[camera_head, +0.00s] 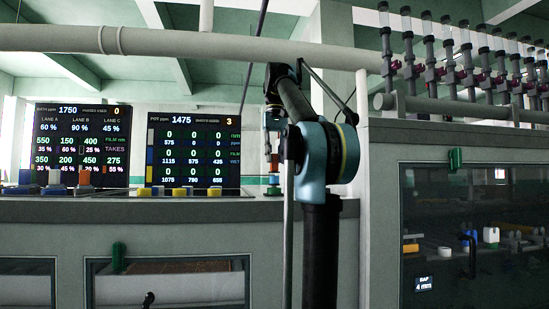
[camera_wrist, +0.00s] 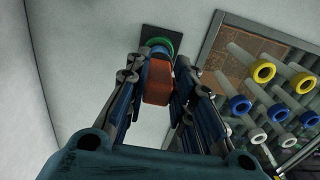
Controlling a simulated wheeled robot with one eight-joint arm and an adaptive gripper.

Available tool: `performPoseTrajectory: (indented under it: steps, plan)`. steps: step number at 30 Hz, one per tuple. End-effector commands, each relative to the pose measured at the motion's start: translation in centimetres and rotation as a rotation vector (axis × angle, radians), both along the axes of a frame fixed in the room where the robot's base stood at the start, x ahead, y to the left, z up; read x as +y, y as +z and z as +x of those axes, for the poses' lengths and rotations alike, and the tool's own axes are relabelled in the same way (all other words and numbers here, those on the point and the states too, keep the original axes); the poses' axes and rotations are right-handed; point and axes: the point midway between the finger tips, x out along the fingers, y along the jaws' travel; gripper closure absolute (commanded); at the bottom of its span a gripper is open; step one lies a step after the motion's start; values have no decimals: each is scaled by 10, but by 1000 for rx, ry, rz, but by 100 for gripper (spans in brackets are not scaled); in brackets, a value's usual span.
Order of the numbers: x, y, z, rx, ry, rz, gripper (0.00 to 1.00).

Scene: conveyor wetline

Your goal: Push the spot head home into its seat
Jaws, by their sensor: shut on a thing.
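The spot head (camera_wrist: 157,82) is an orange block with a blue end, held between the fingers of my gripper (camera_wrist: 163,70). In the wrist view its blue end points at a green ring, the seat (camera_wrist: 161,42), on a dark square plate. The end overlaps the ring in this view; I cannot tell how deep it sits. In the head view my gripper (camera_head: 272,152) is above the counter, with the orange and blue head (camera_head: 274,168) below it, upright over the green seat (camera_head: 273,190). The fingers hide part of the head.
A rack with several blue, yellow and white ringed tubes (camera_wrist: 264,72) is to the right in the wrist view. Coloured blocks (camera_head: 85,178) stand on the counter (camera_head: 120,210) at left, before two screens (camera_head: 195,150). A glazed cabinet (camera_head: 470,230) is at right.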

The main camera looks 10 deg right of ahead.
Motion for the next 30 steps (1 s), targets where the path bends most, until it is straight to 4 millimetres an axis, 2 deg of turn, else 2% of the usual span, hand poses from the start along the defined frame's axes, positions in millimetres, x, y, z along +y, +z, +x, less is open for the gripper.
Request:
performPoseTrajectory:
  steps: [8, 9, 12, 23, 30]
  plan:
    - [0, -5, 0, 0, 0, 0, 100]
    - [0, -5, 0, 0, 0, 0, 73]
    - [0, -5, 0, 0, 0, 0, 54]
    - [0, -4, 0, 0, 0, 0, 54]
    - [0, 17, 1, 0, 0, 0, 54]
